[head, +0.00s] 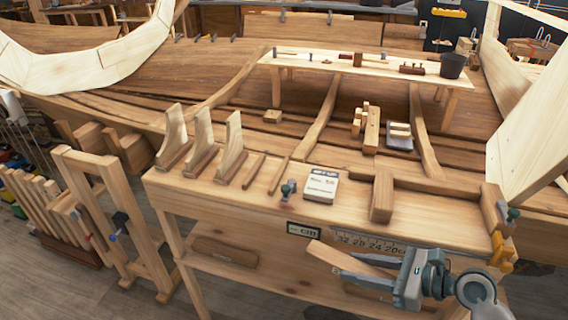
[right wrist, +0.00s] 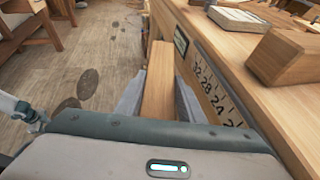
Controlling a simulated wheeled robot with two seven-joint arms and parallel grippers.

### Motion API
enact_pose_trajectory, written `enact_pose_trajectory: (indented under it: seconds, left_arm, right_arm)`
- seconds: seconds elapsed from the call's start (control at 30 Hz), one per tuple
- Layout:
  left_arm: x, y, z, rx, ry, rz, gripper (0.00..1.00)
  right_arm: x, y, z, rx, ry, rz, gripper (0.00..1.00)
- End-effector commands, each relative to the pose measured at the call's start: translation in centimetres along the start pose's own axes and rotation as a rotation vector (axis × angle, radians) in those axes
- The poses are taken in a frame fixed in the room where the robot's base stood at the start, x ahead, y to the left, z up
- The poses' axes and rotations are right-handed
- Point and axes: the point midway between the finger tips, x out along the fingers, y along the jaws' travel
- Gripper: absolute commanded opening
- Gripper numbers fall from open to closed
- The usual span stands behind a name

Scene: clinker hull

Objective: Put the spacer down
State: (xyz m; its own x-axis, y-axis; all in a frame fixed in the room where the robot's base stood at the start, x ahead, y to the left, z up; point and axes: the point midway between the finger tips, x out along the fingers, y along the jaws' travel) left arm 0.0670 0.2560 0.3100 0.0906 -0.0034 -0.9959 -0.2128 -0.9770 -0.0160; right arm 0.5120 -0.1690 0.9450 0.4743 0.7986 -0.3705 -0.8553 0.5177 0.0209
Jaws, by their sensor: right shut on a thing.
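The spacer (head: 338,257), a plain pale wooden bar, is held in my right gripper (head: 365,272) in front of the workbench's front edge. In the right wrist view the spacer (right wrist: 158,82) lies lengthwise between the two grey fingers, which are shut on it. It is beside the ruler strip (head: 362,243) on the bench front, and whether it touches the bench cannot be told. The workbench (head: 262,208) has free top surface near its front edge. My left gripper is not in view.
On the bench stand curved wooden pieces (head: 232,140), thin strips, a small green-grey clamp (head: 288,190), a white box (head: 321,186) and a wooden block (head: 382,198). Another clamp (head: 507,214) sits at the right end. A lower shelf (head: 275,267) lies beneath.

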Motion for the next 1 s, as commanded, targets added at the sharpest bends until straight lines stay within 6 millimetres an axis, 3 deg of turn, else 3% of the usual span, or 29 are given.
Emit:
enact_pose_trajectory:
  seconds: [0.1, 0.3, 1.0]
  left_arm:
    - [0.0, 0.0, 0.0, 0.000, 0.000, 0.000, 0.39]
    - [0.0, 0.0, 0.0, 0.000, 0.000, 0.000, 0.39]
    - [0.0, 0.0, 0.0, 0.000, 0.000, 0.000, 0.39]
  right_arm:
    - [-3.1, -0.6, 3.3, -0.004, 0.004, -0.035, 0.06]
    - [-5.9, -0.8, 6.2, 0.005, 0.011, -0.072, 0.06]
    - [-6.4, -0.8, 6.7, 0.009, 0.012, -0.079, 0.06]
